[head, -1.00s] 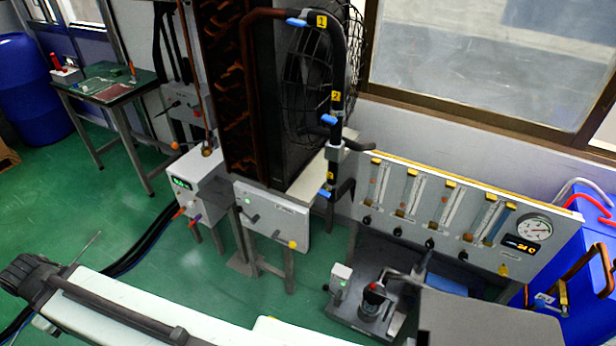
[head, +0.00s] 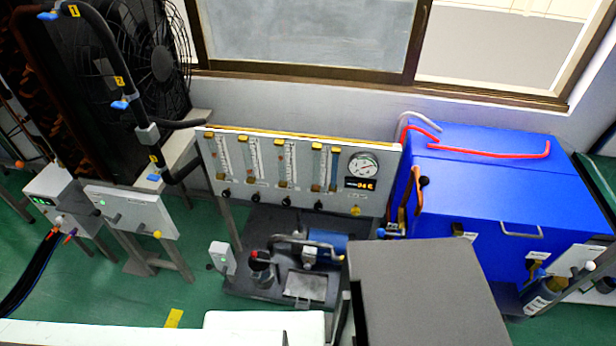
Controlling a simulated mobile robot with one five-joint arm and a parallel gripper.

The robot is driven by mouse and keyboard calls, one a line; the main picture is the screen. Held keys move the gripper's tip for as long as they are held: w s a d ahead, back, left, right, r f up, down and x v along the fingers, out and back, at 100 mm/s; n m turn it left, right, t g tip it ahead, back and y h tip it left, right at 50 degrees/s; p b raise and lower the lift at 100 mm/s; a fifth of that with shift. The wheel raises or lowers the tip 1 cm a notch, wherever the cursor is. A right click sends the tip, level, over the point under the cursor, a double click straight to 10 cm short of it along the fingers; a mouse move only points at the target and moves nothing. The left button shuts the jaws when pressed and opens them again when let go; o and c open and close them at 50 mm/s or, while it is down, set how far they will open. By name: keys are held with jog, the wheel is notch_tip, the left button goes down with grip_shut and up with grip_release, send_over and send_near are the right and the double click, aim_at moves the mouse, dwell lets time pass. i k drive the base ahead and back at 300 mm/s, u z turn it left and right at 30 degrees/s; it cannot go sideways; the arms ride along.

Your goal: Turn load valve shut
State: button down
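No valve in the head view carries a readable "load" label, so I cannot tell which one is the load valve. Three blue-handled valves sit on the black pipe at the left: the upper valve (head: 48,15) by tag 1, the middle valve (head: 120,104) by tag 2, and the lower valve (head: 154,177) below another yellow tag. A further small blue handle (head: 383,233) is at the left side of the blue tank (head: 500,190). Several black knobs line the flowmeter panel (head: 300,197). My gripper is not in view.
A fan (head: 160,60) stands behind the black pipe. A pump rig (head: 275,275) sits low in front of the panel. A grey flat-topped box (head: 430,290), possibly mine, hides part of the area before the tank. Green floor (head: 120,300) is open at lower left.

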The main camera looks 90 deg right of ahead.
aim_at(286, 202)
jog(key=u, duration=1.15)
jog(key=i, duration=1.7)
jog(key=z, duration=2.5)
jog(key=i, duration=0.1)
jog(key=z, duration=2.55)
jog(key=i, duration=1)
jog(key=u, duration=0.05)
